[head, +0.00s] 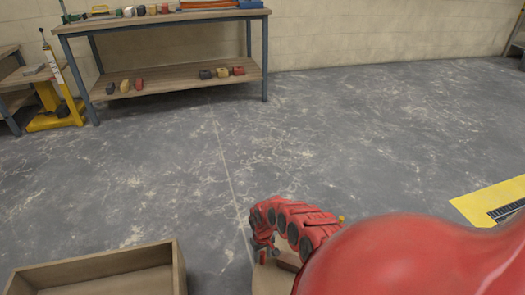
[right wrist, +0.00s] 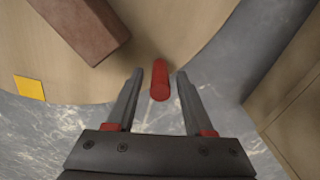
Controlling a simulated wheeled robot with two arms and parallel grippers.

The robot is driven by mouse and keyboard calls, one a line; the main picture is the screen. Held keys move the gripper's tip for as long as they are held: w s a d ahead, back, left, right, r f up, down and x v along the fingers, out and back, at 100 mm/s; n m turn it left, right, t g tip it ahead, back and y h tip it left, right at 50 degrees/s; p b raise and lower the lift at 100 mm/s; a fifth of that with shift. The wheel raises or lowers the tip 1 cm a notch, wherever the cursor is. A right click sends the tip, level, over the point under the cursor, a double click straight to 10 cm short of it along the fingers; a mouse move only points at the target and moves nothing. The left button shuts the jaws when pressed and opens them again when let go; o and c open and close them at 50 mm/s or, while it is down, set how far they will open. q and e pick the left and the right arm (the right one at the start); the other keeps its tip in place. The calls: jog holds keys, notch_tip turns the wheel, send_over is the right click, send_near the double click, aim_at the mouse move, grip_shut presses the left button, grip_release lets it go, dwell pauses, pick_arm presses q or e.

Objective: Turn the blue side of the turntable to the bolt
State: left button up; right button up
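The turntable is a pale wooden disc (right wrist: 190,30), filling the upper part of the right wrist view; in the head view only a piece of it (head: 268,284) shows below my right gripper (head: 264,248). A red peg (right wrist: 159,80) stands near its rim. My right gripper, also in the right wrist view (right wrist: 158,88), is open, with one finger on each side of the peg and gaps between. A yellow square (right wrist: 30,88) marks the rim at left. I see no blue side and cannot make out the bolt. My left gripper is out of view.
A brown block (right wrist: 85,25) lies on the disc. An open wooden box (head: 95,262) stands at lower left in the head view; a wooden wall (right wrist: 295,115) shows right of the disc. A workbench (head: 165,22) stands at the back. The floor between is clear.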

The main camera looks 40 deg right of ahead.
grip_shut()
dwell(1.2)
